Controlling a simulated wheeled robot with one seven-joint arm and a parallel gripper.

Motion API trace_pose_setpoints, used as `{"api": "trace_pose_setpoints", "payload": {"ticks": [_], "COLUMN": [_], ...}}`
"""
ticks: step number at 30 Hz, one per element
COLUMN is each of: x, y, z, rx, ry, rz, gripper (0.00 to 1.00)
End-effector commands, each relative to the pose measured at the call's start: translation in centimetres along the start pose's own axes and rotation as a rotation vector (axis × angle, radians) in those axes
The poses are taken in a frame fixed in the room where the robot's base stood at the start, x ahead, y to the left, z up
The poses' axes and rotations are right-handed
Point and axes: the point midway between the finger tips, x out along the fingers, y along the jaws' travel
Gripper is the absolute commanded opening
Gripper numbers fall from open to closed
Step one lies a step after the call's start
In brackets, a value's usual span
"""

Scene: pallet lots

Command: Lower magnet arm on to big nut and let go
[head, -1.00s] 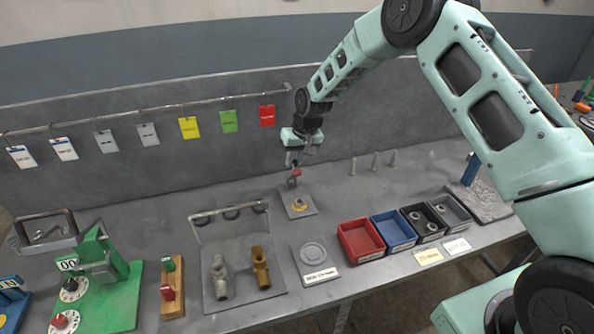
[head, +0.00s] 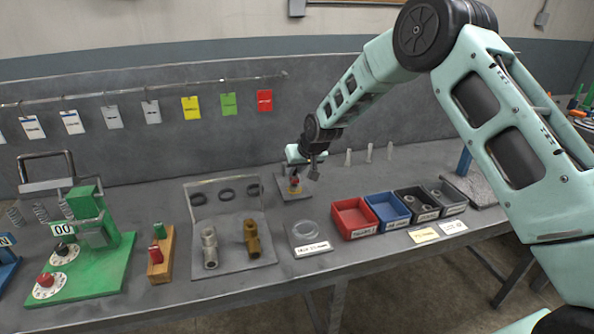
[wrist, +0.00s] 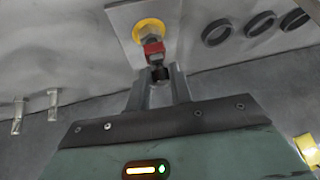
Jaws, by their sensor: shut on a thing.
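The magnet arm (wrist: 153,48) has a red end and a dark stem, and my gripper (wrist: 160,92) is shut on the stem. In the head view the red end (head: 295,181) sits just under my gripper (head: 300,168), low over the plate. The big nut (wrist: 149,30) is grey metal and sits in a yellow ring (wrist: 148,24) on a small grey plate (wrist: 120,14). The red end partly covers the nut in both views. It is at or very near the nut's top; I cannot tell whether they touch.
Red (head: 352,231), blue (head: 383,222) and dark bins stand right of the plate. Upright bolts (head: 369,153) stand behind them. A tray with pipe fittings (head: 251,240) lies in front to the left. Colored tags (head: 229,104) hang from a rail at the back.

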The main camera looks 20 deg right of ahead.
Motion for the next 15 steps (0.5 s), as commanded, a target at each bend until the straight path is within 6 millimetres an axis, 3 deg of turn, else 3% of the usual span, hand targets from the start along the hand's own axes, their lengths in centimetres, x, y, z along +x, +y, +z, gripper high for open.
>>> {"api": "trace_pose_setpoints", "payload": {"ticks": [1,15], "x": [0.81,1.75], "y": [-0.11,-0.06], "z": [1.17,1.68], "rx": [0.003,0.002], "ry": [-0.022,-0.024], "rz": [-0.003,-0.004], "gripper": [0.00,0.00]}}
